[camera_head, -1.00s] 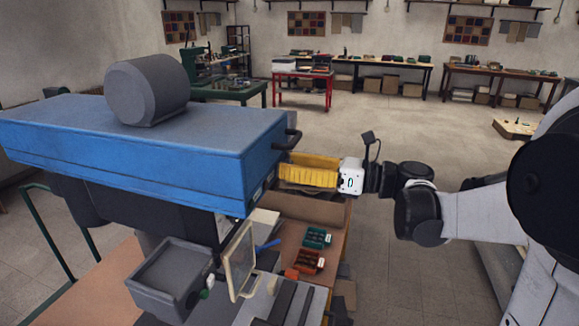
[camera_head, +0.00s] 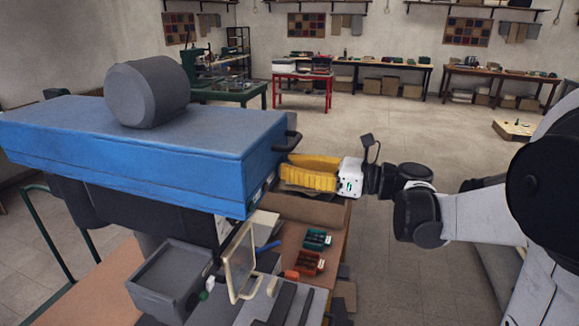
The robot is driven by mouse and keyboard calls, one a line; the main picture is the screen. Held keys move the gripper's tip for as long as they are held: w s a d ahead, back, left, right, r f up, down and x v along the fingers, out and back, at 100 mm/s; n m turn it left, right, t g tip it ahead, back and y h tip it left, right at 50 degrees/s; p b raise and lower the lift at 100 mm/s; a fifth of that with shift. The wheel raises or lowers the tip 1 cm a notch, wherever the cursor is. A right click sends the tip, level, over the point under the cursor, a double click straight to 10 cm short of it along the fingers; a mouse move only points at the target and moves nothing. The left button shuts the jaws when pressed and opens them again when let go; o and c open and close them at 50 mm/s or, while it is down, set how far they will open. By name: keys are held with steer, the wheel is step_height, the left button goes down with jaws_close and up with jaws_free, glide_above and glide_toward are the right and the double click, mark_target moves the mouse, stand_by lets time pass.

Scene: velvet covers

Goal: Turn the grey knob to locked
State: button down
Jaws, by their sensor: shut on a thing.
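The large blue machine cover (camera_head: 130,150) fills the left of the view, with a grey cylindrical part (camera_head: 147,92) on top. My gripper (camera_head: 285,173), with ribbed yellow fingers and a white body, reaches from the right to the cover's right end. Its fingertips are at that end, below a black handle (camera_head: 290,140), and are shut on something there. The grey knob itself cannot be made out; the fingers and the cover's edge hide that spot. Its angle and any locked mark cannot be read.
Below stand a grey tray (camera_head: 172,282), a clear framed shield (camera_head: 240,262) and a bench with green (camera_head: 317,240) and red (camera_head: 307,262) small bins. The floor behind my gripper is open. A red table (camera_head: 302,92) and workbenches line the far wall.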

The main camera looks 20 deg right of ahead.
steer(key=n, duration=1.2)
steer(key=shift+n, duration=2.2)
steer(key=c, duration=1.2)
jaws_free()
steer(key=shift+d, duration=0.1)
